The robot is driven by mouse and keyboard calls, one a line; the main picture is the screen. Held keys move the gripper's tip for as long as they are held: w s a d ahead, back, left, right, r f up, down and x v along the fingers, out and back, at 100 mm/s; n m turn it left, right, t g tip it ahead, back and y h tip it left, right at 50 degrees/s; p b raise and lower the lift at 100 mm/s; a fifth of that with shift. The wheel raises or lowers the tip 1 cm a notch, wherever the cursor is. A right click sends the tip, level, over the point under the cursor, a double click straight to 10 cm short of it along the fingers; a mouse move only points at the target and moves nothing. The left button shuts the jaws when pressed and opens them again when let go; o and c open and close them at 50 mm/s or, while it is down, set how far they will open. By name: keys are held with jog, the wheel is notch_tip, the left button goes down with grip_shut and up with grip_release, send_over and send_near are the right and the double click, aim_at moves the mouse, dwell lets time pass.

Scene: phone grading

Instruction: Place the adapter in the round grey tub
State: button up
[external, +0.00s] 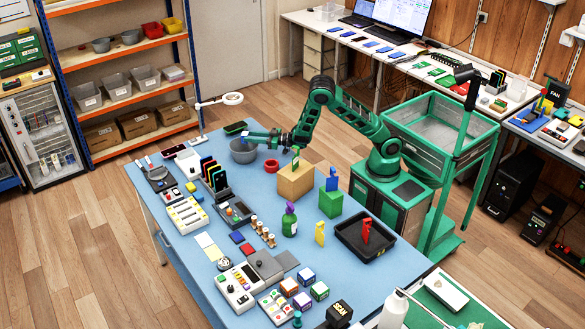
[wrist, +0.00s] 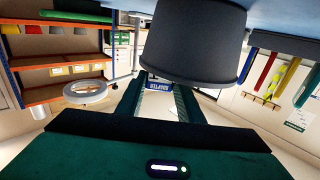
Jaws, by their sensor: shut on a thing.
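The round grey tub (external: 243,154) stands on the blue table at its back left end. In the wrist view, which looks upside down, the tub (wrist: 195,45) fills the top middle. My gripper (external: 256,135) is at the tub's rim height or a little above. It is shut on the adapter (external: 246,132), a small blue piece. The adapter's blue label (wrist: 160,86) shows between my fingers (wrist: 157,98) in the wrist view, next to the tub's rim. I cannot tell if the adapter is over the tub's opening or just beyond it.
A red ring-shaped bowl (external: 271,166) sits right of the tub. A dark phone-like slab (external: 235,128) lies behind it, and a white ring lamp (external: 232,99) stands at the table's back edge. A cardboard-coloured block (external: 296,182) is further right.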

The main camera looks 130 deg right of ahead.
jog(key=o, duration=1.1)
jog(key=shift+r, duration=0.35)
